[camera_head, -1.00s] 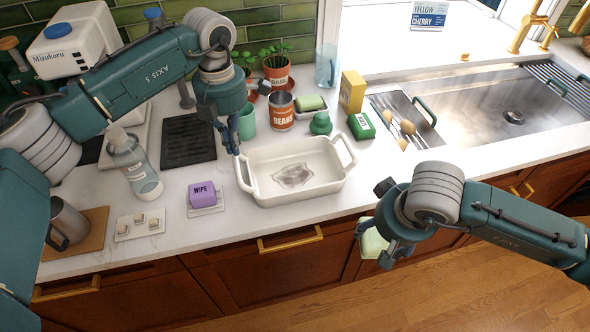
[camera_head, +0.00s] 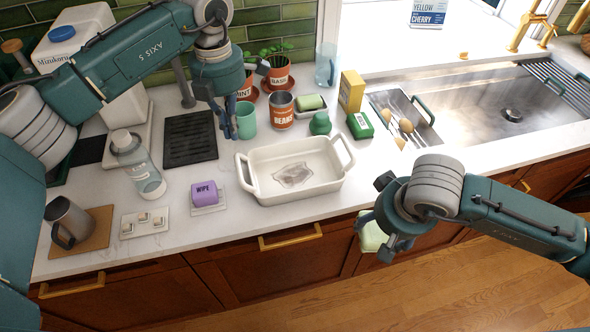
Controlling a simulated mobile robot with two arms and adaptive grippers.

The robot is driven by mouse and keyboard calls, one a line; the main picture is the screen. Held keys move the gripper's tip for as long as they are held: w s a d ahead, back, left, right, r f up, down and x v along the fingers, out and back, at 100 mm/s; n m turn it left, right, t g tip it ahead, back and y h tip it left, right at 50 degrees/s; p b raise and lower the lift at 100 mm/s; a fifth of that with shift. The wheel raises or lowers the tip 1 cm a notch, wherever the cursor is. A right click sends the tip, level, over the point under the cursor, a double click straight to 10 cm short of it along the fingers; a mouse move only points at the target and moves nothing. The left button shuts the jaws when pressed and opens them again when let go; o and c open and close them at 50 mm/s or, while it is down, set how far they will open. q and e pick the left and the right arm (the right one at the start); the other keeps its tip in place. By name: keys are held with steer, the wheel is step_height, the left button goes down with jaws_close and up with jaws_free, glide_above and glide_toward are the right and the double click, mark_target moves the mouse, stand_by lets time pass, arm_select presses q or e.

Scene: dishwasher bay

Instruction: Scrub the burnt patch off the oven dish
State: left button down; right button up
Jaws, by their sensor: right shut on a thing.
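The white oven dish (camera_head: 300,190) sits on the counter near its front edge. A brownish-grey burnt patch (camera_head: 294,175) shows on its floor. My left gripper (camera_head: 230,134) hangs above the counter, just behind and left of the dish's left handle, apart from it. Its fingers point down with nothing visible in them, and their opening is unclear from this angle. My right gripper (camera_head: 372,240) is in front of the counter edge, right of the dish. It is shut on a pale green sponge (camera_head: 371,234), partly hidden by the fingers.
A teal cup (camera_head: 247,122) stands close to my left gripper. A beans can (camera_head: 281,112), green scrubber (camera_head: 320,123) and green box (camera_head: 360,125) stand behind the dish. Left are a purple wipe block (camera_head: 203,193) and clear bottle (camera_head: 138,165). The sink (camera_head: 470,105) is right.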

arm_select(q)
step_height(320, 180, up, 12)
steer(key=shift+f, duration=0.2)
arm_select(e)
steer(key=shift+s, duration=0.1)
